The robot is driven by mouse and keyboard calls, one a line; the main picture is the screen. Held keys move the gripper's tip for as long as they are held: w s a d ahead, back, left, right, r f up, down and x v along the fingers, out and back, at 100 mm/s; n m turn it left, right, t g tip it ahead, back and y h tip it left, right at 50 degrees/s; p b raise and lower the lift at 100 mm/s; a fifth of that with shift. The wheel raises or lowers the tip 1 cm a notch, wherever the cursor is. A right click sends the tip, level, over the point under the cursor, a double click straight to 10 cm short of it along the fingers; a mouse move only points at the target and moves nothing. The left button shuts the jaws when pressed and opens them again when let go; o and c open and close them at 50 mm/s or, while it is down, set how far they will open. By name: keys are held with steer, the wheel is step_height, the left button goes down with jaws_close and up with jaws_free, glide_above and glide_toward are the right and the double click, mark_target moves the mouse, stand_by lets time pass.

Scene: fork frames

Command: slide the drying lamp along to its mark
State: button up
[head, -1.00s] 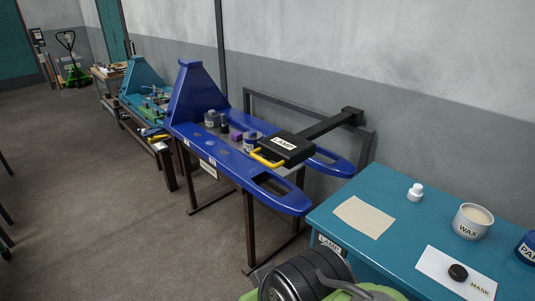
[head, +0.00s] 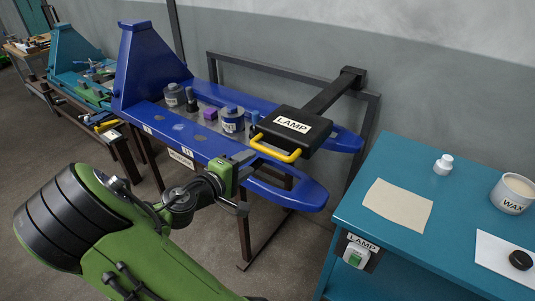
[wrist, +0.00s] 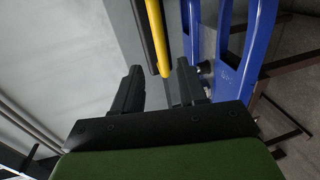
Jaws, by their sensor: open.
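The drying lamp (head: 305,138) is a flat black box labelled LAMP, held over the blue fork frame (head: 146,62) by a black arm (head: 330,95) from the rail at the wall. Its yellow handle (head: 275,151) faces my side. My gripper (head: 243,158) is just left of the handle in the head view, its fingers small and partly hidden there. In the wrist view my open gripper (wrist: 160,72) has the yellow handle (wrist: 157,35) between its fingertips or just beyond them; contact is not visible. I cannot make out the lamp's mark.
Jars and a purple block (head: 210,114) stand on the fork frame, near the lamp's left side. A teal table (head: 455,178) on the right holds a cloth (head: 398,205), a small white bottle (head: 443,164) and a wax tub (head: 512,194). A green LAMP switch (head: 355,256) is on its side.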

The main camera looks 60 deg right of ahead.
mark_target(267, 152)
steer(key=x, duration=0.5)
steer(key=b+x, duration=0.1)
steer(key=x, duration=0.4)
steer(key=shift+s, duration=0.25)
jaws_close()
